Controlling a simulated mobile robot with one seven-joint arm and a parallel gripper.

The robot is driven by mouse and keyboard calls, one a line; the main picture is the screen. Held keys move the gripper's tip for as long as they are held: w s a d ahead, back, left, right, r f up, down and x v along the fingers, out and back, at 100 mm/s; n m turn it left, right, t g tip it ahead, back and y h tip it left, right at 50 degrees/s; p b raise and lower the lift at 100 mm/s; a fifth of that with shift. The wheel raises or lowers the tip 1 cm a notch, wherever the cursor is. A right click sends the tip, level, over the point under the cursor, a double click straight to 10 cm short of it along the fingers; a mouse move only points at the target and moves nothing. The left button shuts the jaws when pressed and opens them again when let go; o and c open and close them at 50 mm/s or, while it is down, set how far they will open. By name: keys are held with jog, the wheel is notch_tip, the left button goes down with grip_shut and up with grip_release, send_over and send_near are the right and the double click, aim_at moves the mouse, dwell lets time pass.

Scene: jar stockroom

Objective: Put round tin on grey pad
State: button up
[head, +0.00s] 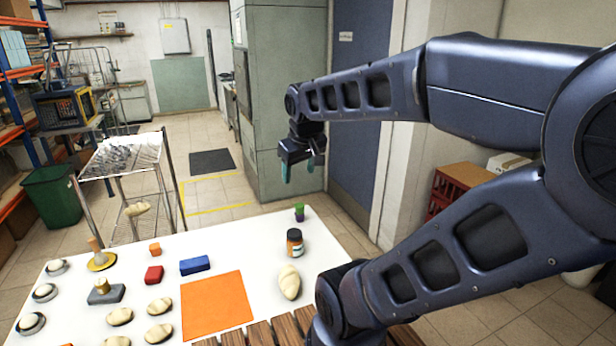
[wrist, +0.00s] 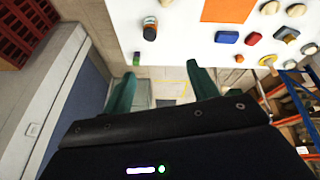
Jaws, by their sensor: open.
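A small gold round piece (head: 102,285), which looks like the round tin, stands on a grey pad (head: 112,298) at the left of the white table in the head view. The grey pad also shows at the upper right of the wrist view (wrist: 286,32); the tin is too small there to make out well. My gripper (head: 302,168) is open and empty, raised beyond the table's far right corner, well away from both. Its two green fingers (wrist: 163,88) are spread apart in the wrist view with nothing between them.
On the white table (head: 225,237) are an orange mat (head: 216,304), blue block (head: 195,265), red block (head: 153,275), dark-lidded jar (head: 295,243), green-purple cup (head: 299,212), yellow disc with post (head: 101,262) and several cream stones. A wire rack (head: 125,160) stands behind.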

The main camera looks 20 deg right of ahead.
jog(key=s+m, duration=0.1)
jog(key=s, duration=0.1)
jog(key=s+d+m, duration=0.1)
jog(key=shift+s+f+m, duration=0.15)
jog(key=shift+f+m, duration=0.15)
